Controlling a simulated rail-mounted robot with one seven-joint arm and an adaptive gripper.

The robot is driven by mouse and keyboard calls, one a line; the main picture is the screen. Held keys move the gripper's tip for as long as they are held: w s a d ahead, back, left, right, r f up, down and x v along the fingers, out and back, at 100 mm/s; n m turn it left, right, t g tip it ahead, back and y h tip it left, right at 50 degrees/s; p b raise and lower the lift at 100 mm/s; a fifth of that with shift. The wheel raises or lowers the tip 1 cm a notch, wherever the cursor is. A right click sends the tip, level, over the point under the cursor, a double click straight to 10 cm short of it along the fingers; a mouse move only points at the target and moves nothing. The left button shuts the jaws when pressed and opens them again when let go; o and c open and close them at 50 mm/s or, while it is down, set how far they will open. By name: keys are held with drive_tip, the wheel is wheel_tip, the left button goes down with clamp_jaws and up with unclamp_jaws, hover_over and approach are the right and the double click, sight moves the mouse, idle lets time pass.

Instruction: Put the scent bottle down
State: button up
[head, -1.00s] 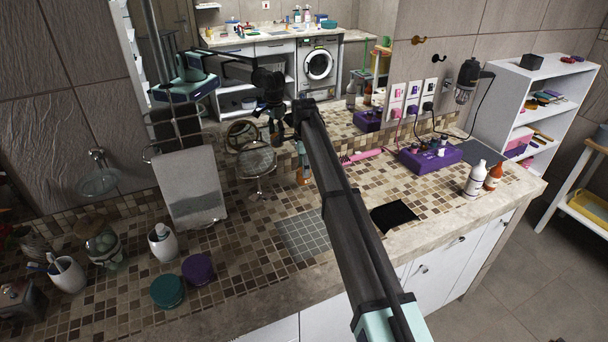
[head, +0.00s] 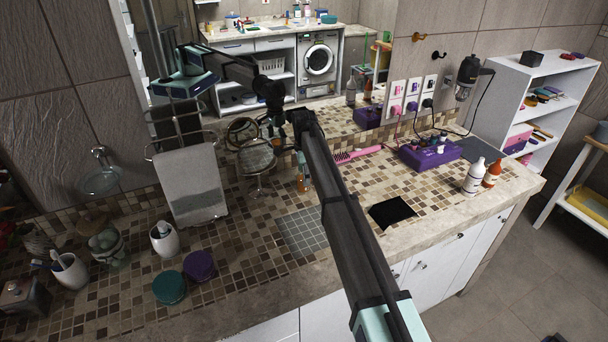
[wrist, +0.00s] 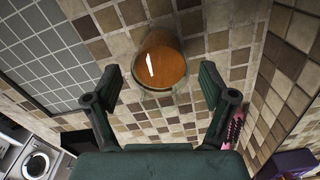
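The scent bottle (wrist: 163,62) is a rounded glass bottle with orange liquid, in the upper middle of the wrist view. My gripper (wrist: 163,78) is open, with one finger on each side of the bottle and a visible gap to each. My forearm hides part of that area and most of the gripper. Whether the bottle's base touches the tiles is hard to see.
A grey tiled patch (head: 300,232) lies in front of the bottle. A round mirror on a stand (head: 257,158) is close on the left. A pink brush (head: 358,154) and purple box (head: 430,156) are to the right. A black cloth (head: 392,212) lies near the front edge.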

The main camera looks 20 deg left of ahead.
drive_tip(key=shift+r, duration=0.15)
wheel_tip(320, 180, up, 12)
drive_tip(key=b, duration=0.3)
idle(0.4)
